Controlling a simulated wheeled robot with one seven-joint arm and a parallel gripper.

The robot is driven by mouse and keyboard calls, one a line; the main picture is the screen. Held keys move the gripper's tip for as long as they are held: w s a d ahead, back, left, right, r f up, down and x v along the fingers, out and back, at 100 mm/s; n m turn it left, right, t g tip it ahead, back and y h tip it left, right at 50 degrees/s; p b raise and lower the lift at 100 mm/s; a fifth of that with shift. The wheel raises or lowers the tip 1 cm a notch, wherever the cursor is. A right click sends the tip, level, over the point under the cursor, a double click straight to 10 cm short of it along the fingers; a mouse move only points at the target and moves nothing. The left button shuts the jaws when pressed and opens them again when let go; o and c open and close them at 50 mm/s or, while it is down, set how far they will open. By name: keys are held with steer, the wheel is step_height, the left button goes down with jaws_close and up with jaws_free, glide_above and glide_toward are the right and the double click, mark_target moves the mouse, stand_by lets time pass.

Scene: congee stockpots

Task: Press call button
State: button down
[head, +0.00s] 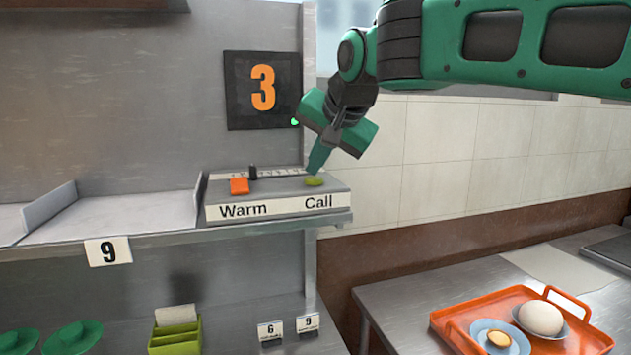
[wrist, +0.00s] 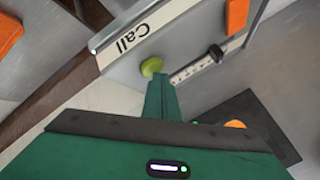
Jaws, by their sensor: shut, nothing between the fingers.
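The call button is a small green button (head: 314,182) at the right end of a grey control box (head: 280,186), above the printed word "Call". It also shows in the wrist view as a green disc (wrist: 151,66). My gripper (head: 315,166) is shut and empty, pointing down at the button from above. In the wrist view its fingertips (wrist: 160,82) are right beside the button's edge. I cannot tell whether they touch it.
An orange switch (head: 239,186) and a black slider knob (head: 252,172) sit on the box's left part. The box stands on a metal shelf (head: 150,228). An orange tray (head: 470,322) with a bowl lies on the table at lower right.

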mark_target(316, 180)
steer(key=shift+r, duration=0.2)
steer(key=shift+r, duration=3)
steer(key=s+d+f+g+h, duration=0.1)
steer(key=s+d+f, duration=0.2)
steer(key=d+f, duration=0.5)
steer(key=s+d+f+m+g+h, duration=0.1)
steer(key=s+d+f+g+h, duration=0.3)
steer(key=d, duration=0.8)
steer(key=s+d+f+t+y, duration=0.1)
steer(key=s+d+f, duration=0.2)
steer(key=d+f, duration=0.5)
steer(key=s+d+f+g, duration=0.1)
steer(key=s+d+f, duration=0.2)
steer(key=s+f, duration=0.2)
steer(key=s+d+f+g, duration=0.2)
steer(key=s+d+f, duration=0.2)
steer(key=s, duration=0.7)
steer(key=s+d+f+g, duration=0.1)
steer(key=s+d+f, duration=0.3)
steer(key=s+f, duration=0.4)
steer(key=shift+s+d+m+g+y, duration=0.3)
steer(key=shift+s+m+y, duration=0.1)
steer(key=shift+s, duration=0.1)
